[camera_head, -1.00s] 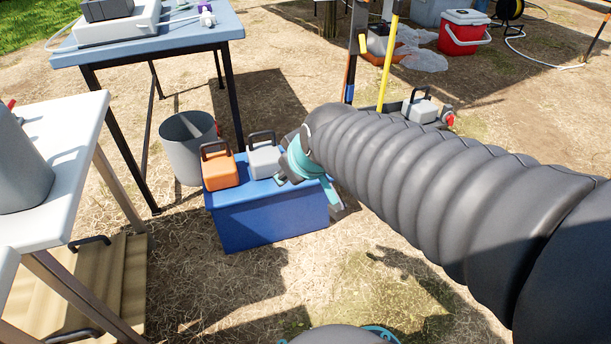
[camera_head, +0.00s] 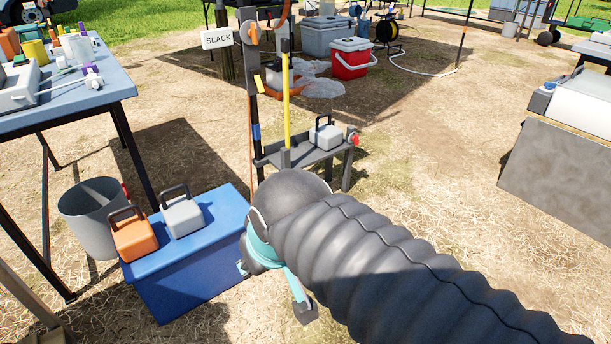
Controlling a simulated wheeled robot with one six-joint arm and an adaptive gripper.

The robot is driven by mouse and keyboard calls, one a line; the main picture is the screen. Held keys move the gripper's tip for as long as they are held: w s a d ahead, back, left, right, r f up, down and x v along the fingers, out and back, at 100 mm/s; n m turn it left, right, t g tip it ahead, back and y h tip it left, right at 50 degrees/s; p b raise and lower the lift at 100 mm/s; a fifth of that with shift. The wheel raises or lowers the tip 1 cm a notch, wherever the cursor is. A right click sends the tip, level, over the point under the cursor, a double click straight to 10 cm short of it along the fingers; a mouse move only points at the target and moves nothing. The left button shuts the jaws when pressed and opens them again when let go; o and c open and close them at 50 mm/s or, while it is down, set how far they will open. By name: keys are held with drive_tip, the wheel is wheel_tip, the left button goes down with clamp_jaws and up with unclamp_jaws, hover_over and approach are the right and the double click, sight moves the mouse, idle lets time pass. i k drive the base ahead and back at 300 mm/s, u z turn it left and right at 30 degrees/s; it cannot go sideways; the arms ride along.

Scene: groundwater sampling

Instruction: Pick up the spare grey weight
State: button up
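A grey weight (camera_head: 183,218) with a dark handle stands upright on top of the blue box (camera_head: 172,288), right beside an orange weight (camera_head: 134,239) with a similar handle. A second grey weight (camera_head: 326,137) with a dark handle sits on the low dark stand (camera_head: 275,154) farther back. My gripper (camera_head: 303,306) is to the right of the blue box, mostly hidden behind my thick dark arm. Only teal parts and a grey tip show. It is apart from the weights, and I cannot see whether its fingers are open.
A yellow pole (camera_head: 286,95) and a dark post with a SLACK sign (camera_head: 218,38) rise at the stand. A grey bucket (camera_head: 92,215) is left of the box, under a blue table (camera_head: 100,92). Bare straw ground lies to the right.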

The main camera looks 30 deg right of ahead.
sight(326, 136)
drive_tip(key=z, duration=1.15)
